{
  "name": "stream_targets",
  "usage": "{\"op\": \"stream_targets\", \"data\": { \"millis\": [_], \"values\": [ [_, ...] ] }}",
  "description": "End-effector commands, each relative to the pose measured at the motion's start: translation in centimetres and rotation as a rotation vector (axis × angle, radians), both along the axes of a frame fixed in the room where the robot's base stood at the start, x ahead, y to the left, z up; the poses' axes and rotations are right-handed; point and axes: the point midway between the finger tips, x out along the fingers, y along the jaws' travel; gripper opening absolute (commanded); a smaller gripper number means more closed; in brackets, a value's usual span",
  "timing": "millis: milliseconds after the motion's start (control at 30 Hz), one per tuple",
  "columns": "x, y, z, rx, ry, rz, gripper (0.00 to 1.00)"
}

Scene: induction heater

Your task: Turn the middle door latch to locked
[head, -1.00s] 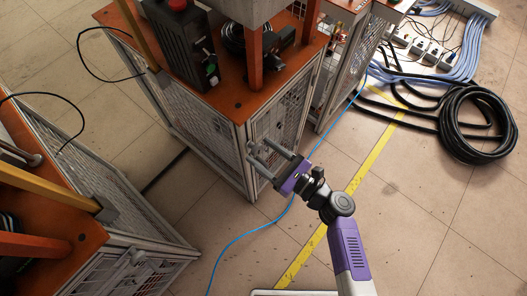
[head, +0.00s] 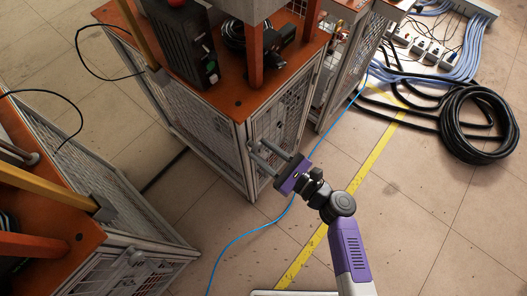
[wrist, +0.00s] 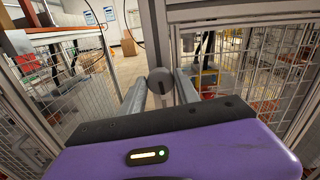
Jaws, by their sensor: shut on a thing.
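The middle cabinet's mesh door (head: 276,122) faces my arm. Its latch is a round grey knob (wrist: 160,81) with a dark, roughly upright line on its face, in the middle of the wrist view. My gripper (head: 258,151), with a purple body and two grey fingers, reaches to the door's left edge by the corner post. In the wrist view the fingers stand left and right of the knob, shut on it. In the head view the fingertips and door edge hide the knob.
Another mesh cabinet (head: 144,235) with its own latch (head: 136,257) stands at lower left. A third cabinet (head: 343,75) stands behind on the right. A blue cable (head: 238,240) crosses the floor under my gripper. A coiled black hose (head: 478,125) lies at right.

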Motion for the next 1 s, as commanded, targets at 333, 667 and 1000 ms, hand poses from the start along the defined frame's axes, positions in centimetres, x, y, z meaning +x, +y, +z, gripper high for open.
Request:
{"op": "stream_targets", "data": {
  "millis": [333,667,1000],
  "values": [
    [-0.14,0.02,-0.48,-0.18,-0.234,-0.001,0.0],
    [-0.2,0.08,-0.6,-0.374,-0.482,-0.002,0.0],
    [-0.31,0.18,-0.75,-0.573,-0.736,0.001,0.0]
  ]
}}
